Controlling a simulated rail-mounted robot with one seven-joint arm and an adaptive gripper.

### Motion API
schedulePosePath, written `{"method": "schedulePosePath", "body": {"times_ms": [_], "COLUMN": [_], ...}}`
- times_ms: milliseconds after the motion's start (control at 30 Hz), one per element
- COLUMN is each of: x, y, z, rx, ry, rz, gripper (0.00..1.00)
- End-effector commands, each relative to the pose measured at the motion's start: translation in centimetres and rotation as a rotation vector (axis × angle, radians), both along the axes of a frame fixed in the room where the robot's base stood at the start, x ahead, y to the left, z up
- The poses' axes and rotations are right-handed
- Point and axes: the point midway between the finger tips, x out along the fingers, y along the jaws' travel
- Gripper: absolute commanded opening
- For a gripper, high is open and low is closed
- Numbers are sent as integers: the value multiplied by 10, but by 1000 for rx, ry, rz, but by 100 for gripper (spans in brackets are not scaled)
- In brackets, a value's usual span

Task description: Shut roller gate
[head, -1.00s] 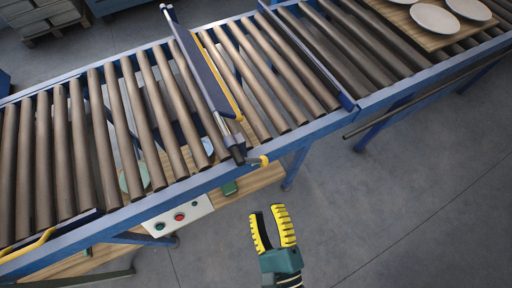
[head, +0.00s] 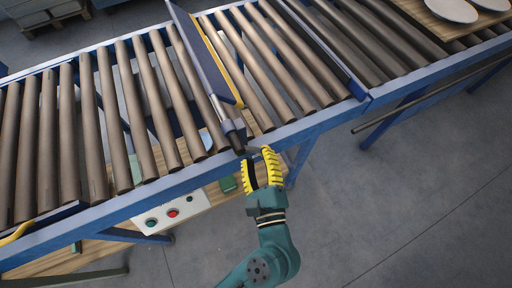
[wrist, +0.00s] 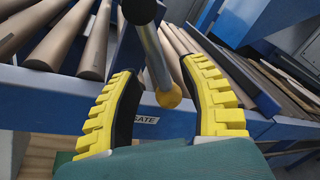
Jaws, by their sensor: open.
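The roller gate (head: 200,58) is a blue panel with a yellow edge, running across the conveyor between the rollers. It looks raised and leaning; its exact angle is hard to tell. My gripper (head: 258,160) is open at the conveyor's near rail. In the wrist view, its yellow-padded fingers (wrist: 162,78) stand on either side of the lever and knob, with gaps visible. In the head view the fingers largely hide the knob.
A wooden board (head: 430,18) with white plates (head: 450,10) lies at upper right. Floor at lower right is clear.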

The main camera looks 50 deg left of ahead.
Motion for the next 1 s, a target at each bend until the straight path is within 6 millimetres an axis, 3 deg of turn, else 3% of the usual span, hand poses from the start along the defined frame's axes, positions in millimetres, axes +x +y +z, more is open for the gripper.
{"method": "schedulePosePath", "body": {"times_ms": [200, 467, 567, 700, 1000], "x": [11, 12, 12, 12, 12], "y": [23, 24, 24, 24, 24], "z": [0, 0, 0, 0, 1], "rx": [-1, -1, -1, -1, 0], "ry": [-2, -1, 0, 0, 5], "rz": [1, -1, -1, -1, -2], "gripper": [43, 43, 29, 3, 0]}}
